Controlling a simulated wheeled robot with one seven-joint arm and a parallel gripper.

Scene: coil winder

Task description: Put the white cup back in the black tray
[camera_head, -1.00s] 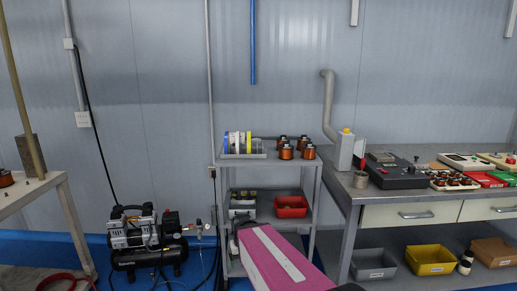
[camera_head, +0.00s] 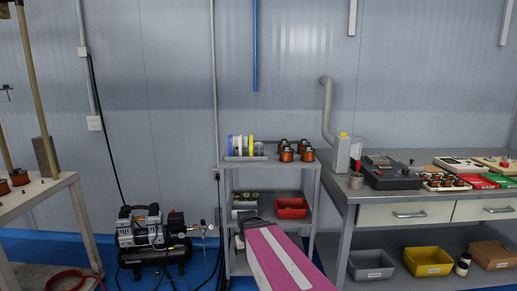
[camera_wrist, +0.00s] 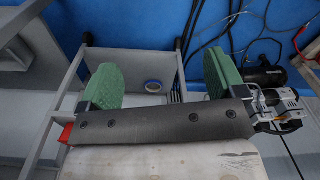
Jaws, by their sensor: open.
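I cannot make out a white cup in either view. No black tray is clearly recognisable; a low black box (camera_head: 391,173) on the bench looks like a device. My gripper (camera_wrist: 161,78) is open and empty in the wrist view, its two green fingers wide apart. In the head view, my pink arm reaches toward the front of the grey cart, and the fingers cannot be made out.
The grey cart (camera_head: 272,222) holds wire spools and copper coils on top and a red bin (camera_head: 291,207) below. A compressor (camera_head: 142,232) stands left of it. Grey, yellow (camera_head: 428,260) and brown bins sit under the workbench (camera_head: 345,213). A table edge stands at far left.

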